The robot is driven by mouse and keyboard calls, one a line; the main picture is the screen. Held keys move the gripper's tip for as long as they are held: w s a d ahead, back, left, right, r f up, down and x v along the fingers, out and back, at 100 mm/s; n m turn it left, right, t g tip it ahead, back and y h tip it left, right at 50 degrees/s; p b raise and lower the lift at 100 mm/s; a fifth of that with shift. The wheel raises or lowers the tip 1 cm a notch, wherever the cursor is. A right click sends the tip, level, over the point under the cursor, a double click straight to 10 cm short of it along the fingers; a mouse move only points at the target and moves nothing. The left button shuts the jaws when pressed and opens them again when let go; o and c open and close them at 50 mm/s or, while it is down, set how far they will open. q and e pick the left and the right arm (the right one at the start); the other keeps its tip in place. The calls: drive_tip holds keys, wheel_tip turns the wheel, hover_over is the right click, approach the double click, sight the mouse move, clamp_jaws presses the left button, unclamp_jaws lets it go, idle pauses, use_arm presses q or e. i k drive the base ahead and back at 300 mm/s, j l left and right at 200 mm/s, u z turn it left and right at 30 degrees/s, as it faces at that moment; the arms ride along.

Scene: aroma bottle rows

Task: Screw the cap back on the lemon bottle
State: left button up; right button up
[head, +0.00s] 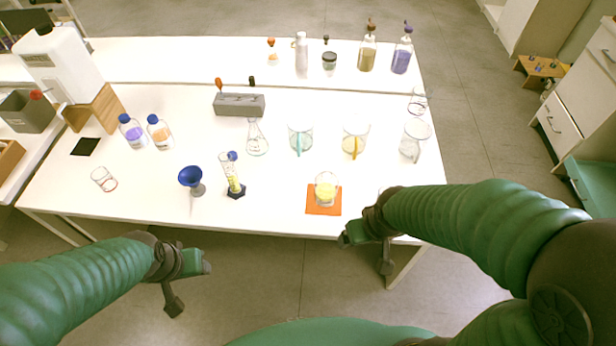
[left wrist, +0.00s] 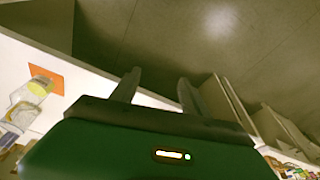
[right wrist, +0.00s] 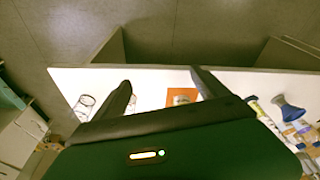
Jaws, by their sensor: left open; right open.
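No bottle is clearly the lemon one. A glass beaker (head: 325,190) of yellow liquid stands on an orange mat (head: 313,210) near the front edge. Left of it is a slim cylinder (head: 235,182) with yellow content on a dark base. A small blue cap-like piece (head: 232,155) shows at its top; I cannot tell whether it sits on it or behind it. Two blue-capped bottles, one purple (head: 133,133) and one orange (head: 160,135), stand upright further left. My left gripper (head: 190,283) and right gripper (head: 367,254) are open and empty, in front of the table.
A blue funnel (head: 191,178) stands left of the cylinder. A flask (head: 257,140), glass mugs (head: 301,138) and a grey rack (head: 239,104) are behind. Pump bottles (head: 402,55) stand on the back table. The white tabletop (head: 275,215) is bare left of the mat.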

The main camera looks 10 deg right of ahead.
sight(326, 182)
drive_tip(key=j+z, duration=0.1)
drive_tip(key=z, duration=0.35)
drive_tip(key=i+j+z, duration=0.1)
drive_tip(key=z, duration=0.35)
drive_tip(key=j+z, duration=0.2)
drive_tip(key=z, duration=0.2)
drive_tip(key=j+z, duration=0.1)
drive_tip(key=z, duration=0.35)
drive_tip(key=k+j+z, duration=0.15)
drive_tip(key=j, duration=0.3)
drive_tip(key=k+j+z, duration=0.2)
drive_tip(key=j, duration=0.2)
drive_tip(key=j+z, duration=0.15)
drive_tip(key=j, duration=0.25)
drive_tip(key=k+j+z, duration=0.35)
drive_tip(key=j, duration=0.35)
drive_tip(key=k+j, duration=0.1)
drive_tip(key=j, duration=0.3)
drive_tip(key=i, duration=0.25)
